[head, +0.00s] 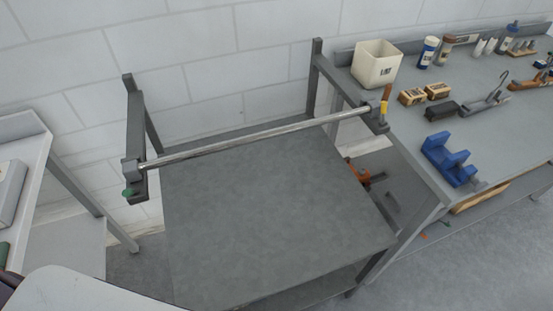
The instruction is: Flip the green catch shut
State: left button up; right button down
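The green catch (129,191) shows as a small green piece at the left end of a metal bar (255,137). It is on the grey bracket (136,175) of the left upright, at the lower outer side. It is too small to tell clearly whether it is open or shut. The bar's right end rests at another bracket, where a yellow and brown lever (385,103) stands up. Neither of my grippers is in view.
The bar spans above a grey table (265,220). On the right is a grey bench (455,80) with a white bin (375,64), a blue holder (448,160), bottles and small tools. An orange tool (365,173) lies between. A white-topped table (22,130) stands left.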

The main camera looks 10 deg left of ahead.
aim_at(126, 192)
jog(key=k+j+u, duration=0.1)
jog(key=u, duration=0.3)
jog(key=j+u, duration=0.5)
jog(key=u, duration=0.25)
jog(key=k, duration=0.05)
